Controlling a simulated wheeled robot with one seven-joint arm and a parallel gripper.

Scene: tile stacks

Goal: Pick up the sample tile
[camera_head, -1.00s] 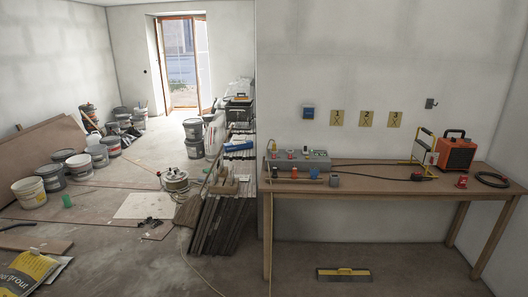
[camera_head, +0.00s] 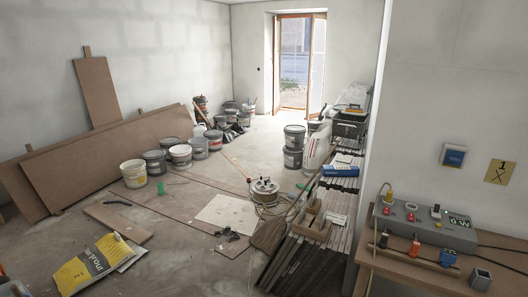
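I cannot tell which thing is the sample tile. A row of dark tiles or slabs (camera_head: 292,262) stands on edge beside the wall end, right of centre in the head view. Lighter stacked pieces (camera_head: 342,206) lie behind their front end, with a small wooden box or tray (camera_head: 310,222) on top. A blue packet (camera_head: 341,170) lies further back on the stacks. A pale square sheet (camera_head: 227,214) lies flat on the floor left of the stacks. My gripper is not in view.
The workbench (camera_head: 400,270) with a grey control box (camera_head: 425,226) stands at the right. A cable reel (camera_head: 264,190) and a yellow bag (camera_head: 90,265) are on the floor. Several buckets (camera_head: 180,155) line the left side. Floor toward the door is partly clear.

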